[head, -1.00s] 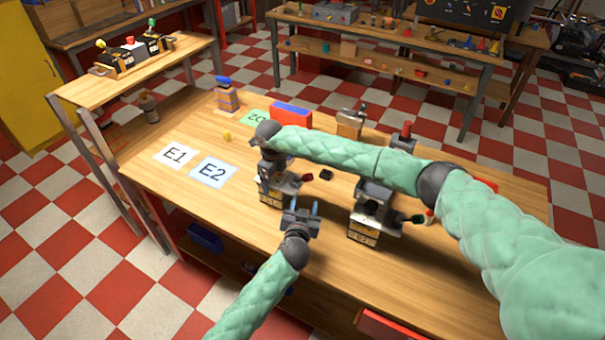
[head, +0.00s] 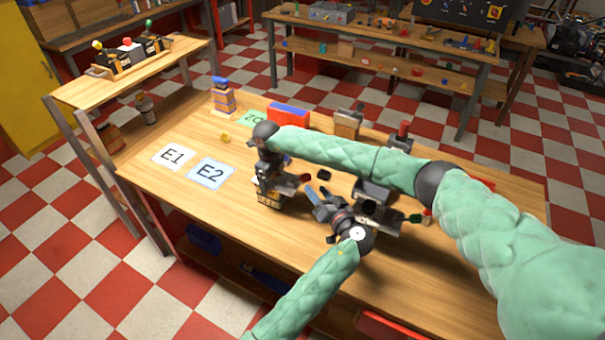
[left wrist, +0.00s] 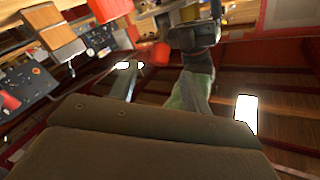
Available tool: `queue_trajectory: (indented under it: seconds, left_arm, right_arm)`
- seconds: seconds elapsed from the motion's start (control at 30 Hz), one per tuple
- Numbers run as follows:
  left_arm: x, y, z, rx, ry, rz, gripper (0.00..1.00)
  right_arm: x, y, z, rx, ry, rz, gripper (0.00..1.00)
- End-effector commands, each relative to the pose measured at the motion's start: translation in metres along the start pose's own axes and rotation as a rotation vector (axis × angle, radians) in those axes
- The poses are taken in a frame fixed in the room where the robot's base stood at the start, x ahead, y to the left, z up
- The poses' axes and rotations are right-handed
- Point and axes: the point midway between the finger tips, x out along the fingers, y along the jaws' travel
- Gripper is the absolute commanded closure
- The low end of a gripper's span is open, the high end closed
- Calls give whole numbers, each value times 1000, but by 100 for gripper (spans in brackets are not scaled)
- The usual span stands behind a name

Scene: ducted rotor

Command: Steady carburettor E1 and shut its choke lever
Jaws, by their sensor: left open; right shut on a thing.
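Carburettor E1 (head: 270,187) appears to be the left one of two dark units on wooden blocks on the bench. My right gripper (head: 268,160) is shut on its upper part, mostly hidden by my right wrist. Its choke lever with a red tip (head: 305,178) sticks out to the right; I cannot tell its exact setting. My left gripper (head: 318,203) is open, tilted, right of E1 and just below the red tip, apparently not touching it. In the left wrist view a red tip (left wrist: 161,53) shows beyond the left gripper's fingers.
A second carburettor (head: 374,192) with a green-tipped lever (head: 414,218) stands close right, partly behind my left gripper. Cards E1 (head: 174,155) and E2 (head: 211,172) lie on clear bench at left. A red box (head: 289,114) stands at the back.

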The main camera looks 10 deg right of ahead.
Motion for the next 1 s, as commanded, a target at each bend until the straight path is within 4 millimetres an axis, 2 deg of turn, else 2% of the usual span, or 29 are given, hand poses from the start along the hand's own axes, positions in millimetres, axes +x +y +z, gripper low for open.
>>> queue_trajectory:
  seconds: [0.3,0.5,0.7,1.0]
  left_arm:
    - [56,0,0,2,1,0,52]
    - [83,0,0,2,1,1,52]
    - [95,1,1,2,-1,2,52]
    - [97,0,1,1,-1,2,52]
  right_arm:
    - [0,0,0,0,-1,0,47]
    - [0,0,0,0,0,0,47]
    - [0,0,0,0,0,0,47]
    - [0,0,0,0,0,0,47]
